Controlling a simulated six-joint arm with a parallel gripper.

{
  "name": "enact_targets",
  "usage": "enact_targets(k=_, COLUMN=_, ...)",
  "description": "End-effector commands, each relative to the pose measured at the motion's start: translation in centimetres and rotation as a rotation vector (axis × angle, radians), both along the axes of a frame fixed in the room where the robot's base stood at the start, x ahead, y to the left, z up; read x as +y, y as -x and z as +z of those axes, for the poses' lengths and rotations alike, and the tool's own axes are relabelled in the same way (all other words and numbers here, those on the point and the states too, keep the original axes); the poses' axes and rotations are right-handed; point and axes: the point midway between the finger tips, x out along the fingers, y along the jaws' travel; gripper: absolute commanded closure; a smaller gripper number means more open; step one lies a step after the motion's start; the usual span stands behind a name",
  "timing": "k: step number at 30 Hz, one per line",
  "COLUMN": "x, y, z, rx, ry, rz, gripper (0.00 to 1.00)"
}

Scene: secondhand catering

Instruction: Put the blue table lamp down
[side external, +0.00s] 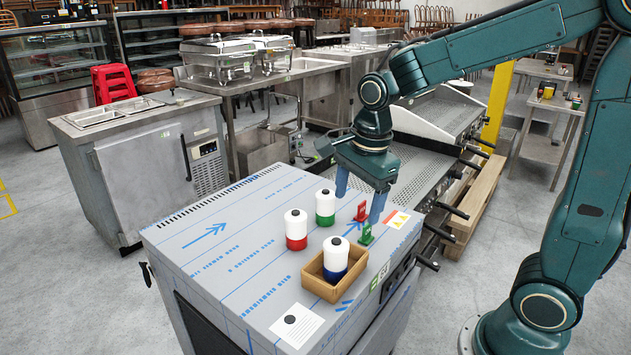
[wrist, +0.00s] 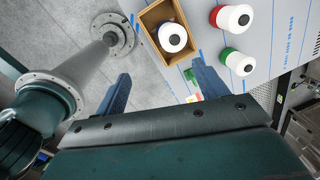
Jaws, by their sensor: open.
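The blue table lamp (side external: 335,258), white on top with a blue lower part, stands upright inside a small open wooden box (side external: 318,286) on the worktop. In the wrist view the lamp (wrist: 172,38) shows from above, within the walls of the box (wrist: 148,17). My gripper (side external: 359,195) is open and empty. It hangs above the back right part of the worktop, apart from the lamp and the box. In the wrist view my gripper's fingers (wrist: 160,78) are spread wide with nothing between them.
A red lamp (side external: 296,230) and a green lamp (side external: 325,207) stand behind the box. Small red (side external: 361,211) and green (side external: 366,235) pieces are near my fingers. A white card (side external: 297,325) lies at the front of the worktop (side external: 220,262); its left side is clear.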

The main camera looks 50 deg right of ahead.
Motion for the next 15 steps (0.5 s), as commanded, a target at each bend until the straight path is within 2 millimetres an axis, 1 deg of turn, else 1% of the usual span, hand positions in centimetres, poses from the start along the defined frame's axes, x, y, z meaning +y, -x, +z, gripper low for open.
enact_targets(k=1, x=0.1, y=0.7, z=0.7, rx=-0.02, ry=0.011, rz=0.071, gripper=0.28)
enact_targets(k=6, x=0.4, y=2.8, z=2.4, rx=-0.07, ry=0.059, rz=0.34, gripper=0.28)
enact_targets(k=15, x=0.8, y=6.8, z=4.5, rx=-0.153, ry=0.177, rz=0.806, gripper=0.28)
